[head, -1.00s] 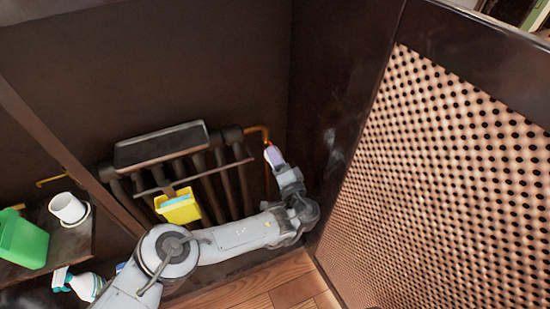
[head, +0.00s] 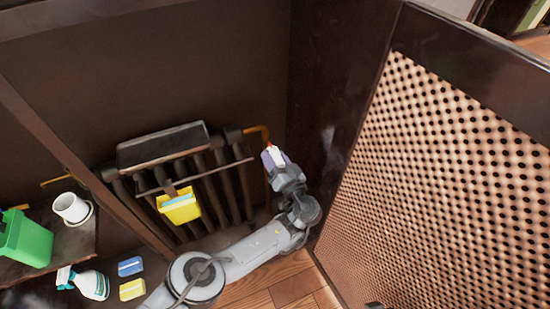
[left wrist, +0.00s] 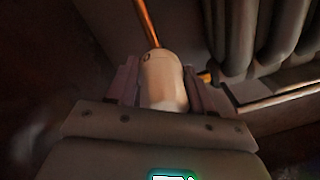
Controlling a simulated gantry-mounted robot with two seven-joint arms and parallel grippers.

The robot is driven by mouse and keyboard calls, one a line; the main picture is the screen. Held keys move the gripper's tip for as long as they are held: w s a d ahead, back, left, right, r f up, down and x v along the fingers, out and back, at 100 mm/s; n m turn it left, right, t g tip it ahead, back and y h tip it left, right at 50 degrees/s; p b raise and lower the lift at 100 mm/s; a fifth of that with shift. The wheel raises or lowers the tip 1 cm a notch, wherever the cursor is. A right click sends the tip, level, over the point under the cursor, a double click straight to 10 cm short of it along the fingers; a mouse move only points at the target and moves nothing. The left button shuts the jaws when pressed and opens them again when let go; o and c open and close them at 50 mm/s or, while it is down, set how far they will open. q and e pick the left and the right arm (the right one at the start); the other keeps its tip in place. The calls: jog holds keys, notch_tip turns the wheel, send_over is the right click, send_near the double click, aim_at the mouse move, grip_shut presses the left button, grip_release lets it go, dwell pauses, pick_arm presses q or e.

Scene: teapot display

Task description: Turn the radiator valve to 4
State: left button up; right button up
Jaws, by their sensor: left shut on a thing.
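The radiator valve (left wrist: 163,80) is a pale, rounded knob on a copper pipe, seen in the left wrist view. Its numbers cannot be read. My left gripper (left wrist: 160,88) has a finger on either side of the knob and is shut on it. In the head view my left gripper (head: 272,157) is at the right end of the dark radiator (head: 205,175), below the bent copper pipe (head: 262,131). A small white and red part of the valve (head: 276,151) shows there; the gripper hides the rest. My right gripper is not in view.
A yellow container (head: 180,210) hangs on the radiator's front. A perforated panel (head: 450,180) stands close on the right. A shelf on the left holds a green bin (head: 25,240) and white cup (head: 70,207). A spray bottle (head: 92,284) and sponges (head: 131,266) are below.

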pick_arm(q)
jog(key=shift+n, duration=0.4)
jog(key=o, duration=1)
jog(key=shift+o, duration=0.2)
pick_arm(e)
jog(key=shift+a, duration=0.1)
pick_arm(q)
jog(key=shift+s, duration=0.15)
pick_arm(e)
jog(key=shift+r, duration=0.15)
